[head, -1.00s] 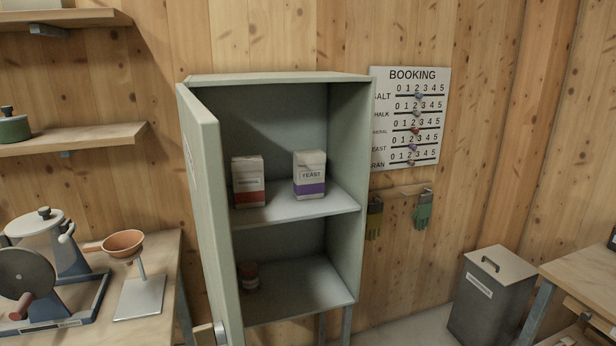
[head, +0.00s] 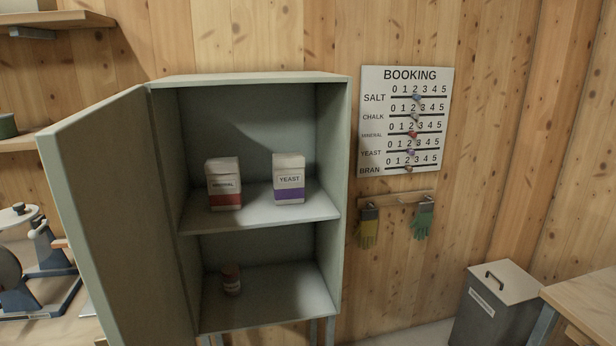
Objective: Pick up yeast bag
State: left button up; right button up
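The yeast bag (head: 289,178) is white with a purple band at its base and the word YEAST on its front. It stands upright on the middle shelf (head: 255,212) of the open grey-green cabinet (head: 334,150). A similar white bag with a red band, the mineral bag (head: 224,184), stands to its left with a small gap between them. Neither of my grippers shows in the head view.
The cabinet door (head: 118,215) stands open to the left. A small brown jar (head: 231,279) is on the lower shelf. A booking board (head: 405,122) and gloves (head: 422,220) hang at right. A grey lidded bin (head: 492,305) stands by a wooden table (head: 590,300).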

aim_at(287, 175)
jog(key=i+l+u, duration=0.25)
jog(key=i+l, duration=0.15)
jog(key=l, duration=0.2)
jog(key=i+l+u, duration=0.3)
jog(key=l, duration=0.35)
jog(key=i+l+u, duration=0.1)
jog(key=l, duration=0.3)
jog(key=i, duration=0.1)
